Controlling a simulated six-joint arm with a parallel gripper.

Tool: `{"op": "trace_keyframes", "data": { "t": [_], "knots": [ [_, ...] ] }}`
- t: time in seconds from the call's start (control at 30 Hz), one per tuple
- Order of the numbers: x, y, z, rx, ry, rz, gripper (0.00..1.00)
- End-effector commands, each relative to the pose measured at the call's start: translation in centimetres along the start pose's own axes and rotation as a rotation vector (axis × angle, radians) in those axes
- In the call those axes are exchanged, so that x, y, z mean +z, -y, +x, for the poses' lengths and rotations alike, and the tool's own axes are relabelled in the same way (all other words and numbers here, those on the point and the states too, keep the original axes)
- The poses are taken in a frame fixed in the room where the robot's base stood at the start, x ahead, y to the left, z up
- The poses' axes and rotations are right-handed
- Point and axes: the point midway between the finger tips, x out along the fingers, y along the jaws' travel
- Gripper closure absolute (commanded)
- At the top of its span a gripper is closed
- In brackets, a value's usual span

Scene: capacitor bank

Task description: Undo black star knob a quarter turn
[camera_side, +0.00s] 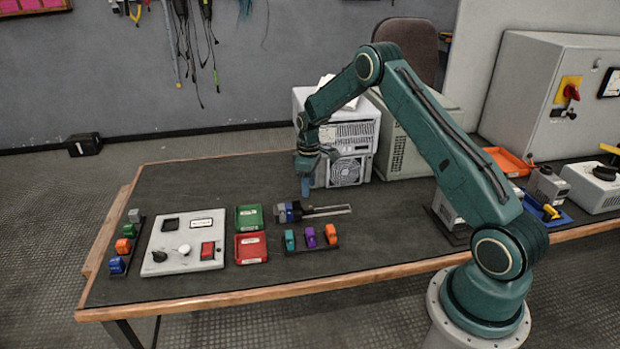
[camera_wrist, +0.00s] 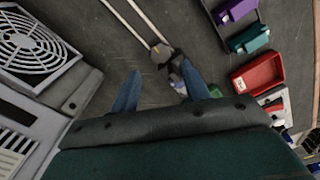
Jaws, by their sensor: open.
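My gripper (camera_side: 306,190) points down over the dark bench, just above a slide rail (camera_side: 328,211) with a small carriage (camera_side: 290,212) at its left end. In the wrist view the two blue fingers (camera_wrist: 159,68) are spread apart with nothing between them. The carriage (camera_wrist: 161,53) shows near the fingertips, with a dark part beside it; its star shape is too small to make out. A small black knob (camera_side: 159,256) also sits on the light control panel (camera_side: 150,238), left of my gripper. I cannot tell which dark part is the star knob.
Green (camera_side: 248,217) and red (camera_side: 251,248) trays stand left of the rail. A rack of coloured blocks (camera_side: 310,239) lies in front of it. A grey fan unit (camera_side: 348,172) stands close behind my gripper. The bench's back left is clear.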

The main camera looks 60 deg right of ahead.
Motion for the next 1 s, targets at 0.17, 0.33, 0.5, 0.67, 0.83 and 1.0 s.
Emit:
{"op": "trace_keyframes", "data": {
  "t": [0.17,0.33,0.5,0.67,0.83,1.0],
  "knots": [
    [0.0,0.0,1.3,-0.001,0.001,0.000,0.54],
    [0.0,0.0,2.5,-0.001,0.000,0.000,0.54],
    [0.0,0.0,3.7,-0.001,0.001,0.000,0.54],
    [0.0,0.0,4.8,-0.001,0.000,0.000,0.54],
    [0.0,0.0,6.0,-0.001,0.001,0.000,0.54],
    [0.0,0.0,6.8,0.000,0.000,0.000,0.54]
  ]
}}
